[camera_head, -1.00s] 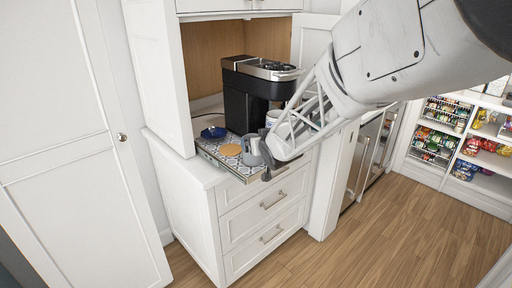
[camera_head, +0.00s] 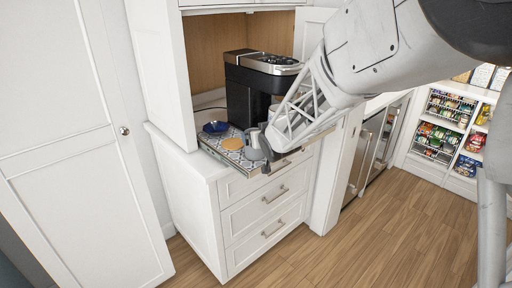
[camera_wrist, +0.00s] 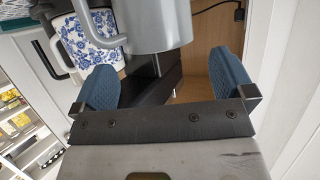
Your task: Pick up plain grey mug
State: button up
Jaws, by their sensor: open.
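The plain grey mug (camera_head: 251,142) stands at the front of the patterned tray on the counter, partly hidden by my gripper (camera_head: 267,152) in the head view. In the wrist view the grey mug (camera_wrist: 160,22) is large at the top centre, with its handle pointing left. My gripper (camera_wrist: 165,82) is open there, with two blue finger pads spread wide. The mug lies ahead of the gap between the pads. No contact with the mug is visible. My arm's end covers much of the mug's right side in the head view.
A blue-and-white patterned mug (camera_wrist: 92,32) sits close beside the grey mug's handle in the wrist view. The tray (camera_head: 212,147) also bears a blue bowl (camera_head: 215,127) and a round tan coaster (camera_head: 232,144). A black coffee machine (camera_head: 245,90) stands behind. White cabinet walls flank the nook.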

jog(key=shift+w, duration=0.1)
jog(key=shift+x, duration=2.55)
jog(key=shift+d, duration=0.1)
jog(key=c, duration=1.2)
